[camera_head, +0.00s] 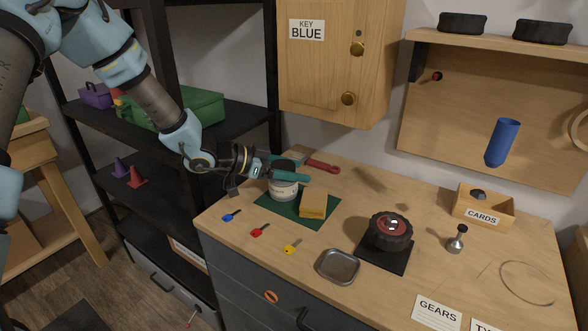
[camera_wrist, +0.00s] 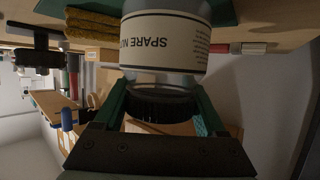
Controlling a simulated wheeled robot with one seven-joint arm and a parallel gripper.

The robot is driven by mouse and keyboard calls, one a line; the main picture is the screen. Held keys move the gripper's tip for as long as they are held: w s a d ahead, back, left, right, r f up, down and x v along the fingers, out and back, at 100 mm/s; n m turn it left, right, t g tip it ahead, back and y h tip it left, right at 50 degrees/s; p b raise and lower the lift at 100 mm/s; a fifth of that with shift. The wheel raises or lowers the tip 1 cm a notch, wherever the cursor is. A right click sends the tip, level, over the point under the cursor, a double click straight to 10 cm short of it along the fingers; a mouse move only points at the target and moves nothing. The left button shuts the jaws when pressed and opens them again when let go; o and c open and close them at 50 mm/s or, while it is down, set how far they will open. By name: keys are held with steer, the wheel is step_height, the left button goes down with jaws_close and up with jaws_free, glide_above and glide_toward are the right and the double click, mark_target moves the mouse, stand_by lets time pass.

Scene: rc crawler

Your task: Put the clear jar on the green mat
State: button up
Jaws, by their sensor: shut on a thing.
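The clear jar (camera_head: 284,190) has a dark lid and a white label, which reads "SPARE NU" in the wrist view (camera_wrist: 165,42). It is upright over the back part of the green mat (camera_head: 297,212), with its base at or very near the mat's surface; I cannot tell whether it touches. My gripper (camera_head: 284,169) comes in from the left and is shut on the jar near its lid. In the wrist view, its green fingers (camera_wrist: 160,102) lie on both sides of the dark lid. The fingers partly hide the jar's top in the head view.
Blue (camera_head: 231,215), red (camera_head: 260,230) and yellow (camera_head: 293,246) keys lie in front. A metal tray (camera_head: 338,266) and a wheel (camera_head: 389,232) stand farther right.

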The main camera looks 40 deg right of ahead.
steer(key=shift+f, duration=0.15)
steer(key=o, duration=1.4)
steer(key=shift+c, duration=0.2)
steer(key=b+v, duration=0.1)
steer(key=v, duration=1.1)
